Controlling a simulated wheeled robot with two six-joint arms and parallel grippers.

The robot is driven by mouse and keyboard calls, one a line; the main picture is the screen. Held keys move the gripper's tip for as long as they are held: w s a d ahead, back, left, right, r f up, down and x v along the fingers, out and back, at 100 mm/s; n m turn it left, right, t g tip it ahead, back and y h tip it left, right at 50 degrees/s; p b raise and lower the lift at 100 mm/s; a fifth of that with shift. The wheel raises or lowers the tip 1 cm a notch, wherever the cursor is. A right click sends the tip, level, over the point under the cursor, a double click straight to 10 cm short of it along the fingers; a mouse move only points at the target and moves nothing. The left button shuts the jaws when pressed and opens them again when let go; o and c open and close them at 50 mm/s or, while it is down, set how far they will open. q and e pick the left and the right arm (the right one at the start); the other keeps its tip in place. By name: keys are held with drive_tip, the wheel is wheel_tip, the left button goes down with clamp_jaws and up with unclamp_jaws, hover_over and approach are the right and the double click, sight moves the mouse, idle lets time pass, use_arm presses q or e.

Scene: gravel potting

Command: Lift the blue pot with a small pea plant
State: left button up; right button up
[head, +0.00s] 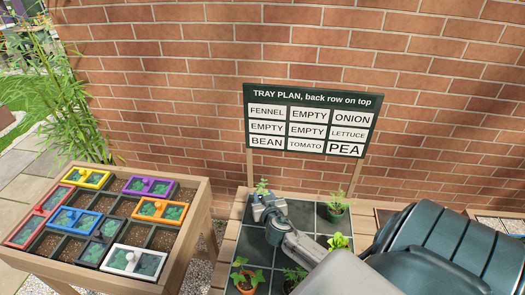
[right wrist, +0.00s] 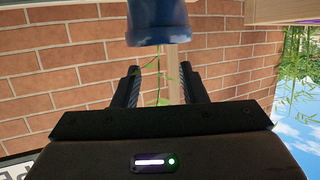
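The blue pot (right wrist: 158,24) is at the top of the right wrist view, which is upside down. A thin green plant (right wrist: 160,82) hangs from it in the picture, between my right gripper's fingers. My right gripper (right wrist: 160,88) has its two fingers apart, one on each side of the plant; neither visibly touches the pot. In the head view my right gripper (head: 261,203) is at the back left of the dark tray (head: 305,212), with small green leaves (head: 262,186) just behind it. The gripper hides the pot there. My left gripper is out of view.
A green pot (head: 335,212) stands at the tray's back right, a leafy plant (head: 338,242) in front of it. An orange pot (head: 246,283) is at the front left. The plan sign (head: 312,120) and brick wall are behind. A planter bench (head: 190,225) stands left.

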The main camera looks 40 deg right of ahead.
drive_tip(key=shift+p+x, duration=0.4)
drive_tip(key=shift+x, duration=1.25)
drive_tip(key=shift+a+r, duration=0.1)
clamp_jaws()
